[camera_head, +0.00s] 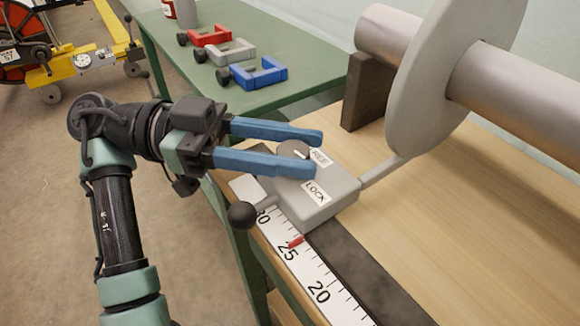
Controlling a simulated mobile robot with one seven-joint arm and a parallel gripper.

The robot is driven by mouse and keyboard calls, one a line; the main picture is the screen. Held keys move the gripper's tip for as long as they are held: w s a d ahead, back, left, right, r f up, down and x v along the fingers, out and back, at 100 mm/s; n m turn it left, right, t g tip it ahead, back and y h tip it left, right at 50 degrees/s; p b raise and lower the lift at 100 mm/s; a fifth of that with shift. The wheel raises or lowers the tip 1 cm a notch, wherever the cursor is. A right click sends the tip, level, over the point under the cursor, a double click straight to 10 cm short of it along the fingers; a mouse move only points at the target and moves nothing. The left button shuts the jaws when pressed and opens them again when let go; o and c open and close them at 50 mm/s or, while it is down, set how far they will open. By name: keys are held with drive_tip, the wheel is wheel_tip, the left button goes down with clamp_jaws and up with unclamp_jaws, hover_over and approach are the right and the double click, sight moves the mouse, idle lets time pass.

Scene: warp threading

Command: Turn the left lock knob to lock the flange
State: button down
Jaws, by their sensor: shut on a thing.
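A grey lock box (325,198) sits on the wooden bench top, with a "FREE" label (320,158) and a "LOCK" label (315,192) on its top. A dark round lock knob (293,150) with a white pointer line is on the box, partly hidden by my gripper. My gripper (316,154) has two blue fingers, one on each side of the knob, and is shut on it. The white line points toward the FREE label. A grey rod joins the box to a large grey flange disc (435,85) on a metal roller (510,90).
A ruler (300,270) with a red pointer (296,242) and a black ball handle (242,215) lie at the bench's front edge. A dark block (368,92) supports the roller. Red, grey and blue clamps (262,73) stand on the green table (310,77) behind.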

drive_tip(key=shift+f+m+g+b, duration=0.1)
drive_tip(key=shift+m+g+b, duration=0.2)
drive_tip(key=shift+g, duration=0.2)
drive_tip(key=shift+c, duration=2.2)
unclamp_jaws()
drive_tip(key=shift+s+d, duration=0.1)
